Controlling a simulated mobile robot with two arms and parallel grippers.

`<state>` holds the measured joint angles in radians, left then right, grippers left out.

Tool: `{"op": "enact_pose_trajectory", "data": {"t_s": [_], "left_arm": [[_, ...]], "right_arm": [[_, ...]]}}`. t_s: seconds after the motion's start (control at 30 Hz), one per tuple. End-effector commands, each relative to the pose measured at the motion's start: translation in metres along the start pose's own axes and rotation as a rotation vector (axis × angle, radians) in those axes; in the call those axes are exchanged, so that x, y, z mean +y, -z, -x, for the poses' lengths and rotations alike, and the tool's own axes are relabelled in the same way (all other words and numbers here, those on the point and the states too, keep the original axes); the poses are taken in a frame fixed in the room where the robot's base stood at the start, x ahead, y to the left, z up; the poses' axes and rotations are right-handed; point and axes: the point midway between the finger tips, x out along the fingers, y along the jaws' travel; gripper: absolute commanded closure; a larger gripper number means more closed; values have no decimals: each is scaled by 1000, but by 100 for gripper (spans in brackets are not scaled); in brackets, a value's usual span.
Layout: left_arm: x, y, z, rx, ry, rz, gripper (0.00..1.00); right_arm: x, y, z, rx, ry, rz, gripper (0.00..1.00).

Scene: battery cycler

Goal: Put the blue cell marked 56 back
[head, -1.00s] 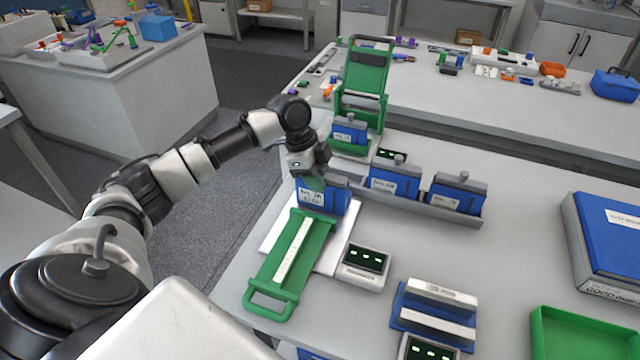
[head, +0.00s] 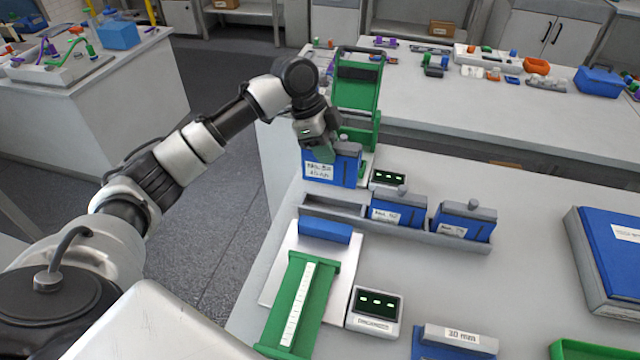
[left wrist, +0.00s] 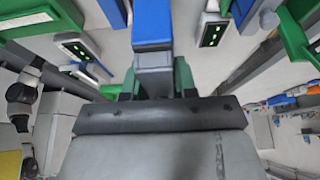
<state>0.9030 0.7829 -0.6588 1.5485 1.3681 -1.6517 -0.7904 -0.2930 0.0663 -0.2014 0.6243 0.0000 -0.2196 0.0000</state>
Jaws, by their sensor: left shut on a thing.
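My left gripper (head: 320,152) is shut on a blue cell (head: 318,172) with a white label, held upright beyond the rack, in front of the far green stand (head: 357,92). The label's small print is hard to read. In the left wrist view a blue block (left wrist: 152,25) shows between the green fingers (left wrist: 155,78). The grey rack (head: 425,235) holds two blue cells, one in the middle (head: 398,210) and one at the right (head: 463,222); its left slot (head: 335,205) is empty. The held cell hides much of the far stand's base. My right gripper is not in view.
A near green fixture (head: 300,300) with a blue block (head: 325,230) lies on a white plate. Display boxes stand beside the near fixture (head: 375,308) and the far stand (head: 387,179). A large blue case (head: 605,250) is at the right. Bench between is clear.

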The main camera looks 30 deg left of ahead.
Motion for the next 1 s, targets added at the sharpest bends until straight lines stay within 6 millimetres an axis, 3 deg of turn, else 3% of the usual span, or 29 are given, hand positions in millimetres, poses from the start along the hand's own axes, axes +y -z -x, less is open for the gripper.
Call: {"op": "enact_pose_trajectory", "data": {"t_s": [0.17,0.4,0.5,0.8,1.0], "left_arm": [[1,-5,-26,1,-3,-1,100],[0,-18,-54,2,0,-2,100],[0,-20,-60,2,1,-1,100],[0,-32,-90,1,1,-3,100],[0,-33,-91,2,2,-4,100]], "right_arm": [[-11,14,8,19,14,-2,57],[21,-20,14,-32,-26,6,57],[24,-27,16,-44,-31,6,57],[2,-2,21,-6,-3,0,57],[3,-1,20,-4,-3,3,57]]}}
